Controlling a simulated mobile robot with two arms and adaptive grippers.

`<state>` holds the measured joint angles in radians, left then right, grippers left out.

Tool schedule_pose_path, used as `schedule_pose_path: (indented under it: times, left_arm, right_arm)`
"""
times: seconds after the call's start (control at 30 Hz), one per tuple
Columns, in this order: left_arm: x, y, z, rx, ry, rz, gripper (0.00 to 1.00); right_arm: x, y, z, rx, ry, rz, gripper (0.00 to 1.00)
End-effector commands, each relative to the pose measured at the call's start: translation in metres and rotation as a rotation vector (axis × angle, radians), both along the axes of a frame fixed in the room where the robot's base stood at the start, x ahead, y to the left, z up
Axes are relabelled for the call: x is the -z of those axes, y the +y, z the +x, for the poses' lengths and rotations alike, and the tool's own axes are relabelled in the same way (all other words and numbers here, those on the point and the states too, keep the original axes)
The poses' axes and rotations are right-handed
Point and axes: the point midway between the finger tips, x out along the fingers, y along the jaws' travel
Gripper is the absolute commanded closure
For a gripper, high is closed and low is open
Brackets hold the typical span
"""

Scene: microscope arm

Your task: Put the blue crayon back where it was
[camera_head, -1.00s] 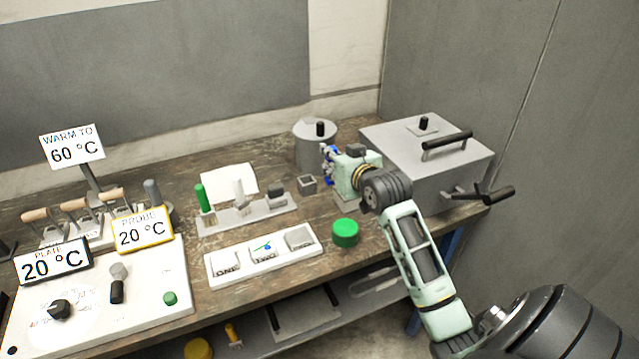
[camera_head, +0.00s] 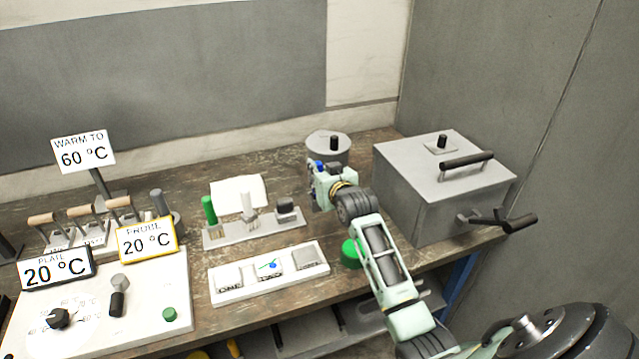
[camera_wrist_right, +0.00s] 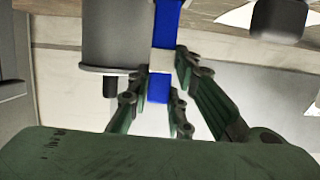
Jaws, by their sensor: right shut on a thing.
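The blue crayon (camera_wrist_right: 166,22), with a pale band around it, is in the fingers of my right gripper (camera_wrist_right: 160,72) in the right wrist view. The fingers are shut on it around the band. In the head view my right gripper (camera_head: 317,172) is above the bench, in front of the grey lidded pot (camera_head: 328,146). Only small blue patches show there. A grey rack (camera_head: 255,232) stands to its left, with a green upright piece (camera_head: 209,209), a pale one (camera_head: 248,206) and a dark-topped block (camera_head: 285,208). My left gripper is out of view.
A white tray (camera_head: 225,294) with labelled squares lies in front of the rack. A green round lid (camera_head: 350,254) is partly behind my right arm. A large grey lidded box (camera_head: 405,195) stands at right. The control plate (camera_head: 150,285) and signs fill the left.

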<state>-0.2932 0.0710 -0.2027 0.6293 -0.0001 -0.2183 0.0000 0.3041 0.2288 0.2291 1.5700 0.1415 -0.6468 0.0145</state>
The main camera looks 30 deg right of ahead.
Motion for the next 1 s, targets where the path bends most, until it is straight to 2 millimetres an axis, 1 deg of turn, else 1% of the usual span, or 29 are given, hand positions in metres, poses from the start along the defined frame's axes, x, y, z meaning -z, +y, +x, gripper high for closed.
schedule_pose_path:
  times: [0.03, 0.13, 0.23, 0.3, 0.5, 0.7, 0.73, 0.93, 1.0]
  left_arm:
    - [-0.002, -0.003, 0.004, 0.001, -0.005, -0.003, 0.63]
    - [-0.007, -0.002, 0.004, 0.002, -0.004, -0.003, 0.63]
    - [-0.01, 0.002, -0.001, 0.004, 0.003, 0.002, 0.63]
    - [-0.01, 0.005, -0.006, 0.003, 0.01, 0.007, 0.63]
    - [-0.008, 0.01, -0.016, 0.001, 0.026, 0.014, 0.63]
    - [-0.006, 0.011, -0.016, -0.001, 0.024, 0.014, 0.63]
    - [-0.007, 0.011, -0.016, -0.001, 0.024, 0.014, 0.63]
    - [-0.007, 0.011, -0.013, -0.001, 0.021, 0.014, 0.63]
    - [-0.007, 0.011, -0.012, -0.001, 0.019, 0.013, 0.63]
  right_arm:
    - [0.004, 0.0, 0.001, 0.0, 0.002, 0.0, 1.0]
    - [0.018, 0.0, 0.0, 0.0, 0.005, 0.001, 1.0]
    - [0.032, 0.0, 0.0, 0.001, 0.004, 0.001, 1.0]
    - [0.038, 0.0, 0.0, 0.001, 0.002, -0.001, 1.0]
    - [0.04, 0.0, 0.0, 0.001, -0.001, -0.001, 1.0]
    - [0.044, 0.0, 0.0, 0.001, 0.0, -0.001, 1.0]
    - [0.044, 0.0, 0.0, 0.001, 0.0, -0.001, 0.79]
    - [0.043, 0.0, 0.0, 0.001, 0.0, -0.001, 0.62]
    - [0.043, 0.0, 0.0, 0.001, 0.0, -0.001, 0.62]
